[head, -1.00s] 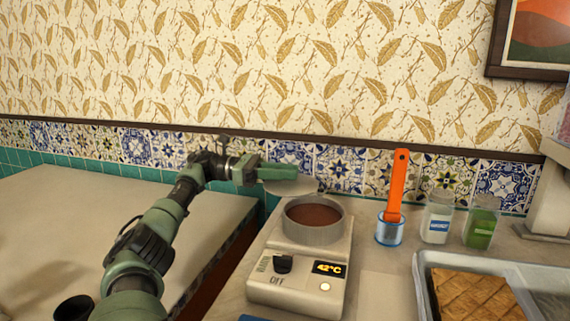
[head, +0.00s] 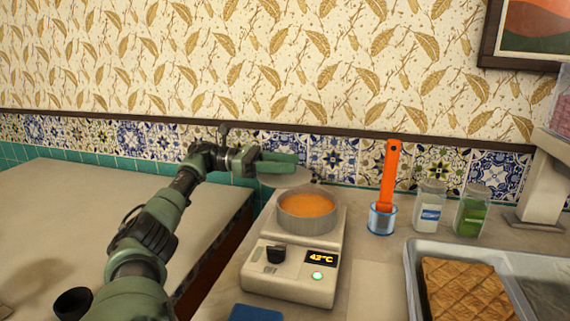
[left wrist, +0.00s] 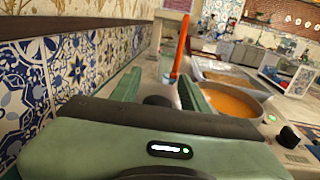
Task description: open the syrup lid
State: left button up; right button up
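The syrup pot (head: 306,212) is a round grey pan on a white heater (head: 290,268), with orange syrup (head: 307,203) visible inside. In the left wrist view the pot (left wrist: 232,104) is right of my fingers, its top uncovered. A pale, flat disc (head: 288,181), likely the lid, shows behind and left of the pot, just below my left fingers. My left gripper (head: 296,163) is above the pot's back left side. Its two fingers stand apart in the left wrist view (left wrist: 157,88). Whether they touch the disc is hidden. My right gripper is out of view.
An orange-handled tool (head: 389,175) stands in a small cup (head: 382,219) right of the pot. Two jars, white (head: 429,206) and green (head: 471,212), stand further right. A tray (head: 415,268) holds pastry at the front right. The tiled wall is close behind.

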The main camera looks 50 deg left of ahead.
pick_arm(q)
jog(key=shift+s+a, duration=0.25)
jog(key=shift+a, duration=0.15)
jog(key=v, duration=0.5)
jog(key=shift+r, duration=0.1)
jog(key=shift+v, duration=1.05)
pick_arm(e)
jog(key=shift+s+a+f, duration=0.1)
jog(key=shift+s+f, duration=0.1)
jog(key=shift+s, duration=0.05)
pick_arm(q)
jog(key=shift+s+d, duration=0.1)
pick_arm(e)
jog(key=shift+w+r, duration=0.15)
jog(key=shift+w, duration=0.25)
